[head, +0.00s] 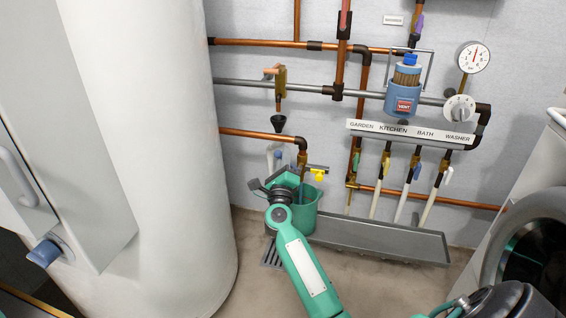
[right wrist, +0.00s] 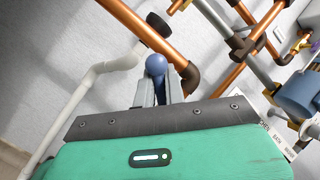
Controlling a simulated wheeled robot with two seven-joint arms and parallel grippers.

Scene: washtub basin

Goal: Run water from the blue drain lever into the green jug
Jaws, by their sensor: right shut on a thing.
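My right gripper (right wrist: 162,90) is shut on a round blue knob (right wrist: 156,64), which shows between its fingertips in the right wrist view. I take this to be the blue drain lever's end; the rest of it is hidden. In the head view, my right arm reaches up to the wall and covers part of the green jug (head: 304,218). The jug stands upright at the left end of the grey trough, below a copper pipe end. A thin bluish streak shows above the jug's mouth; I cannot tell if it is water. My left gripper is not in view.
A yellow tap handle (head: 318,175) sits just above the jug. The grey trough (head: 380,240) runs right, below several labelled valves. A white tank (head: 165,150) stands close on the left, a washing machine (head: 530,240) on the right. Copper pipes surround the gripper.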

